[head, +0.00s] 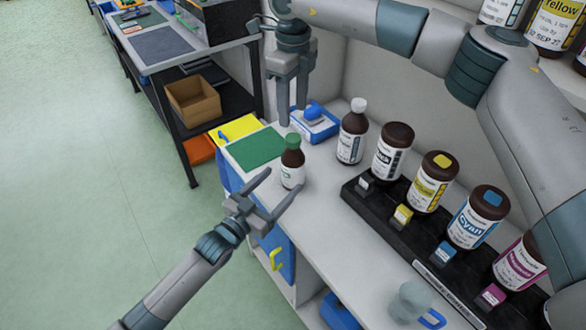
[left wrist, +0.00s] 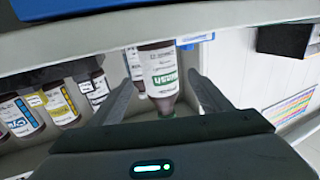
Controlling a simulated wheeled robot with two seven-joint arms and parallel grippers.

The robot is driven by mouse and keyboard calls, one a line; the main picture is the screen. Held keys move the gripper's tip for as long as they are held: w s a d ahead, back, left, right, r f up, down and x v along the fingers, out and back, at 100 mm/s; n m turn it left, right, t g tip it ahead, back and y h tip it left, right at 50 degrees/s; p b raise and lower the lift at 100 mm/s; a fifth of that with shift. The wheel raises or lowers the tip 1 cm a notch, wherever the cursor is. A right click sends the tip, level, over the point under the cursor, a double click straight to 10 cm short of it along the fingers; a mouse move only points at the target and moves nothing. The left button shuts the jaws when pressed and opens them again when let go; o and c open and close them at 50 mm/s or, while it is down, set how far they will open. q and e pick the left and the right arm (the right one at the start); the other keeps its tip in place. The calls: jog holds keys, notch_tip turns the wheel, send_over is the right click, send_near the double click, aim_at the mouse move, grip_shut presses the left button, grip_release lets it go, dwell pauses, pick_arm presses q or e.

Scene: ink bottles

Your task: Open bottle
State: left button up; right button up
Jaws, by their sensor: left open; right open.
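A small brown bottle with a green cap and a white and green label (head: 292,172) stands upright on the white counter near its left edge. It also shows upside down in the left wrist view (left wrist: 158,70), between the spread fingers. My left gripper (head: 284,180) is open and reaches toward this bottle; I cannot tell whether a finger touches it. It shows in the left wrist view too (left wrist: 161,78). My right gripper (head: 291,114) is open, points down and is empty, above and behind the green-capped bottle. A brown bottle with a white cap (head: 351,139) stands to the right.
A black rack (head: 388,228) holds several large brown ink bottles along the right. A green mat (head: 256,148) and a blue tray with a blue item (head: 318,128) lie behind the green-capped bottle. A clear vessel (head: 410,300) stands in front. A dark workbench (head: 170,45) stands beyond.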

aim_at(294, 168)
pick_arm(q)
jog(key=x, duration=0.7)
jog(key=shift+w+d, duration=0.15)
jog(key=shift+w, duration=0.05)
grip_shut()
pick_arm(e)
jog(key=m, duration=0.5)
jog(key=shift+m, duration=0.4)
jog(key=m, duration=0.7)
jog(key=shift+a, duration=0.1)
jog(key=m, duration=0.7)
jog(key=shift+m, duration=0.3)
jog(key=m, duration=0.6)
jog(key=shift+m, duration=0.3)
jog(key=shift+f, duration=0.15)
